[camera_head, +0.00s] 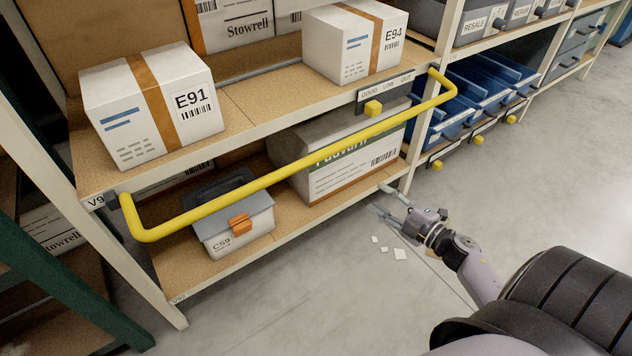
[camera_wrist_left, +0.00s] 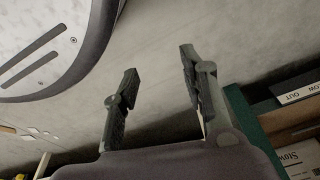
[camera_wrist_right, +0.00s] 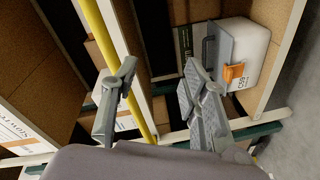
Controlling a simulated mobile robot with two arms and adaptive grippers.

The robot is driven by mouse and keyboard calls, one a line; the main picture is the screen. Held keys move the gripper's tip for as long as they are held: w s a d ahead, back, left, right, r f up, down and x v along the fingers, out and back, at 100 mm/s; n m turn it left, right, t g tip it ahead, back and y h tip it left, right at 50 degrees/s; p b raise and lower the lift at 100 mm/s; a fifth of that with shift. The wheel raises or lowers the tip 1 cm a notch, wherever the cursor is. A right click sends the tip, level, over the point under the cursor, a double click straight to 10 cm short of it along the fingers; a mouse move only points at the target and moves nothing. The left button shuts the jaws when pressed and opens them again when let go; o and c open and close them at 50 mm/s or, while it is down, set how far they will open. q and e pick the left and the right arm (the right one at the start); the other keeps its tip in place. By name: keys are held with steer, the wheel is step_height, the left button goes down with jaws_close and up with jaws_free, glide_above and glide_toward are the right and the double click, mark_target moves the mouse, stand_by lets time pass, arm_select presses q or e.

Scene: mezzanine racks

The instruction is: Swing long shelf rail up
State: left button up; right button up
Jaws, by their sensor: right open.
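The long yellow shelf rail (camera_head: 290,168) runs across the front of the rack between the two shelf levels, its ends bent back to the posts. My right gripper (camera_head: 388,211) is open and empty, below and in front of the rail's right part. In the right wrist view the rail (camera_wrist_right: 97,28) passes behind one finger of the open right gripper (camera_wrist_right: 158,72); whether they touch cannot be told. My left gripper (camera_wrist_left: 159,64) is open and empty over the floor in the left wrist view. It does not show in the head view.
White boxes E91 (camera_head: 145,115) and E94 (camera_head: 345,42) stand on the upper shelf. A grey case (camera_head: 236,222) with an orange latch and a large box (camera_head: 345,175) sit below, behind the rail. Blue bins (camera_head: 480,90) are to the right. The floor (camera_head: 560,160) there is clear.

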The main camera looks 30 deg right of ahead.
mark_target(319, 160)
steer(key=a+r+n+y+b, duration=0.2)
steer(key=a+r+n+y, duration=0.25)
steer(key=r+n, duration=0.4)
steer(key=shift+m+g, duration=0.25)
steer(key=shift+g, duration=0.15)
steer(key=x, duration=1.4)
steer(key=shift+w+a+r+b, duration=0.25)
steer(key=shift+w+r+b, duration=0.05)
steer(key=shift+w+a, duration=0.15)
steer(key=shift+w, duration=0.15)
steer(key=shift+w+a, duration=0.15)
steer(key=shift+w, duration=0.05)
arm_select(q)
steer(key=w+r, duration=0.1)
steer(key=r, duration=0.1)
steer(key=w+r, duration=0.1)
steer(key=shift+w+r, duration=0.35)
